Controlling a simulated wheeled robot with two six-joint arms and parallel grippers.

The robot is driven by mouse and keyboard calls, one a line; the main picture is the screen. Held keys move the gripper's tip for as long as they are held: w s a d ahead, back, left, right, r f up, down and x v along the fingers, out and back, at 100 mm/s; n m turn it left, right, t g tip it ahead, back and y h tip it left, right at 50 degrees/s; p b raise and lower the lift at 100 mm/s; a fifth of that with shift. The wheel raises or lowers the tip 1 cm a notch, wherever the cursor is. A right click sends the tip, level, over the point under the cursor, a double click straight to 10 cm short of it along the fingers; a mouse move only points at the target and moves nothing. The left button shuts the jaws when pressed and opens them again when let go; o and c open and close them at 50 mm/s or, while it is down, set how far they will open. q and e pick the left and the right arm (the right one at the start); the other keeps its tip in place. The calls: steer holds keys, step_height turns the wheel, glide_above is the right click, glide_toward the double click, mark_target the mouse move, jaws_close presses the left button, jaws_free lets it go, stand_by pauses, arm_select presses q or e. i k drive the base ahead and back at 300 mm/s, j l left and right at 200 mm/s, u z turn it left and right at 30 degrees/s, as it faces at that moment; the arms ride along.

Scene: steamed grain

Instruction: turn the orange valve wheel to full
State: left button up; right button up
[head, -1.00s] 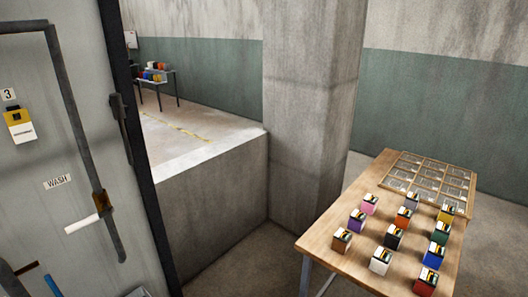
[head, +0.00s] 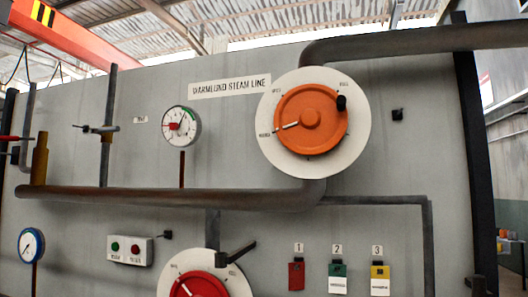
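The orange valve wheel (head: 311,118) is mounted high on the grey panel, on a round white dial plate (head: 357,139). A white pointer mark on the wheel points left and slightly down, close to a small label at the plate's left edge. A dark knob (head: 341,103) sits at the wheel's upper right. Other small labels stand at the plate's upper left and upper right; their lettering is too small to read surely. Neither of my grippers is in the head view, and nothing touches the wheel.
A red wheel (head: 197,287) is partly cut off below. A gauge (head: 180,126) hangs left of the orange wheel and a blue-rimmed gauge (head: 31,245) at lower left. A thick pipe (head: 120,199) crosses the panel. Numbered tags (head: 338,277) and a button box (head: 130,250) are lower down.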

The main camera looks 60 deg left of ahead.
mark_target(311, 119)
steer(key=u, duration=2.65)
